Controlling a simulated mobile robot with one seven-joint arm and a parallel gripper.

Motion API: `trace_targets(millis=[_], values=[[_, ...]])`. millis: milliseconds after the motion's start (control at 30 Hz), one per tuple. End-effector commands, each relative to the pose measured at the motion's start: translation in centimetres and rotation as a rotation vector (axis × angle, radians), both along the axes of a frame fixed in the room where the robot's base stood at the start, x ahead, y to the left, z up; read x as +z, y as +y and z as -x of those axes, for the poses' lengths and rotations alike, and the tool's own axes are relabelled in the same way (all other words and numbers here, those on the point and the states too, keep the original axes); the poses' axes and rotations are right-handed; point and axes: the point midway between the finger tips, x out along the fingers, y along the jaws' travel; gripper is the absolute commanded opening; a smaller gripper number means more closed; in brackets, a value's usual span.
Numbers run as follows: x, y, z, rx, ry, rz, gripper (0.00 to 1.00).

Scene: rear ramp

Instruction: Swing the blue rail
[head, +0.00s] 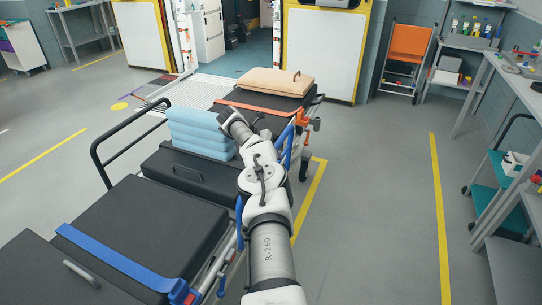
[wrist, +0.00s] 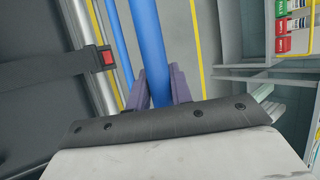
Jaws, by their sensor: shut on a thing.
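The blue rail (wrist: 150,40) runs down the middle of the wrist view into my gripper (wrist: 161,92). The purple fingers lie on either side of the rail and are shut on it. A second blue bar (wrist: 119,40) runs beside it on the left, apart from the fingers. In the head view, blue rail parts (head: 287,150) show along the right side of the stretcher (head: 195,225), just right of my arm. My arm reaches forward over that side and hides part of the rail. I cannot make out my fingers in the head view.
Folded light-blue blankets (head: 200,132) and a tan pillow (head: 268,82) lie on the stretcher. A blue strap (head: 120,258) crosses its near pad. Open floor marked with yellow lines lies to the right, before a workbench (head: 515,80) and a teal-shelved cart (head: 500,185).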

Motion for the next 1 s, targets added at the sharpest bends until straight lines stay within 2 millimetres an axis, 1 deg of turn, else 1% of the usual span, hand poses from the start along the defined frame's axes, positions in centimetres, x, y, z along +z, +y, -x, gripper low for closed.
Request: trace_targets(millis=[33, 567, 600, 733, 1000], values=[[0.65, -0.42, -0.36, 0.000, -0.014, 0.010, 0.00], [0.70, -0.48, -0.30, 0.000, -0.010, 0.021, 0.00], [0.70, -0.49, -0.29, 0.000, -0.010, 0.022, 0.25], [0.53, -0.41, -0.19, -0.001, -0.006, 0.021, 0.42], [0.29, -0.20, -0.05, 0.001, 0.000, 0.018, 0.43]])
